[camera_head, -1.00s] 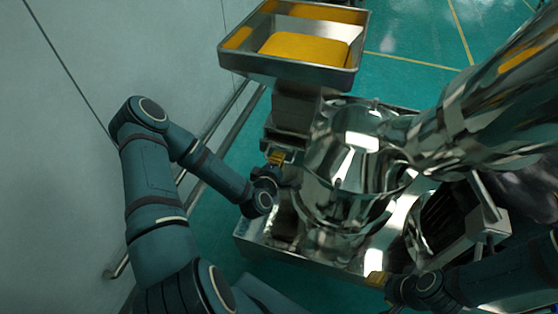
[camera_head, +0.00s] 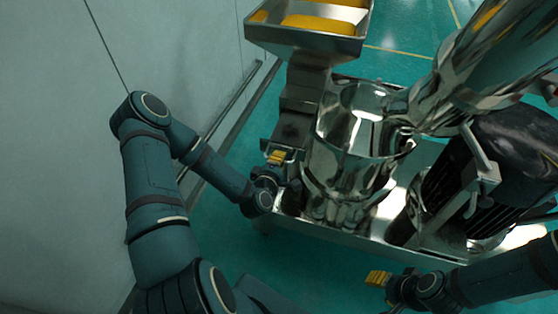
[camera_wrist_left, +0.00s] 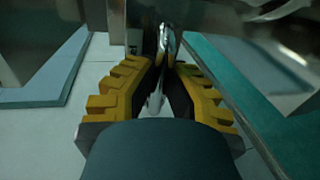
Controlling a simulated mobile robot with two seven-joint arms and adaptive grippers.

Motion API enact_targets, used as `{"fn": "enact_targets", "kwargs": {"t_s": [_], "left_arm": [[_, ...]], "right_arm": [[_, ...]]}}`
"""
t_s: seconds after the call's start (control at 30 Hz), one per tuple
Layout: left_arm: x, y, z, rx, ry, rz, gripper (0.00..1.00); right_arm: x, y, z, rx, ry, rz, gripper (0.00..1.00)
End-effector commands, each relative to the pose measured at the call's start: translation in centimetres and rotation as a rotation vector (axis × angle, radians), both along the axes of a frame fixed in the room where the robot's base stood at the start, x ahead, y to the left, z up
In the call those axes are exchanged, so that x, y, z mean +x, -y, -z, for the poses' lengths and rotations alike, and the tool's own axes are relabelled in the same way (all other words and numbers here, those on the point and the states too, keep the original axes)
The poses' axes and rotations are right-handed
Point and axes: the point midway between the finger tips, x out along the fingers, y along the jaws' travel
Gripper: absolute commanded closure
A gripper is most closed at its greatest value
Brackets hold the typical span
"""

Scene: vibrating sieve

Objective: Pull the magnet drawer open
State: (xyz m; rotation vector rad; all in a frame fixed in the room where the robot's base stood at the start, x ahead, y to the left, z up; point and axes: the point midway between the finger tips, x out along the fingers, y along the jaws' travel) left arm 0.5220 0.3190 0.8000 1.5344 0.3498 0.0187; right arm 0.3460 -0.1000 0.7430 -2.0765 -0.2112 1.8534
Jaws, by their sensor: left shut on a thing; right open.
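My left gripper (camera_head: 277,157) is shut on the magnet drawer's handle, below the metal hopper. In the left wrist view its yellow-padded fingers (camera_wrist_left: 162,62) close around a shiny upright metal handle (camera_wrist_left: 160,88). The magnet drawer (camera_head: 270,145) shows only as a narrow metal front edge just behind the fingers, and it appears to stand out from its housing (camera_head: 303,95). Its inside cannot be made out. My right gripper (camera_head: 378,278) is open and empty, in front of the machine base and apart from it.
The hopper (camera_head: 310,42) holds yellow material and stands above the drawer housing. The shiny sieve drum (camera_head: 350,145) is right of the drawer, with a dark motor (camera_head: 500,160) further right. A grey wall with a rail (camera_head: 222,112) is close on the left. Green floor (camera_head: 320,275) is clear in front.

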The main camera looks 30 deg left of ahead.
Motion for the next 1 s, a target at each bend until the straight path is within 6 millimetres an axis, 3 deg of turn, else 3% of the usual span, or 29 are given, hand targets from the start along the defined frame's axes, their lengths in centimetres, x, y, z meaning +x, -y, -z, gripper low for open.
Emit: {"fn": "enact_targets", "kwargs": {"t_s": [0.37,0.4,0.5,0.83,1.0], "left_arm": [[0.0,0.0,0.1,0.000,-0.002,0.000,1.00],[0.0,0.0,0.1,0.000,-0.002,0.000,0.84],[0.0,0.0,0.0,0.000,-0.001,0.000,0.57],[-0.2,0.1,-0.1,0.001,0.000,0.000,0.57],[-2.1,0.5,-0.5,0.001,-0.001,0.001,0.57]], "right_arm": [[0.0,0.0,0.0,0.000,0.000,0.000,0.53],[0.0,0.0,0.0,0.000,0.000,0.000,0.53],[0.0,0.0,0.0,0.000,0.000,0.000,0.53],[0.0,0.0,0.0,0.000,0.000,0.000,0.53],[0.0,0.0,0.0,0.000,0.000,0.000,0.53]]}}
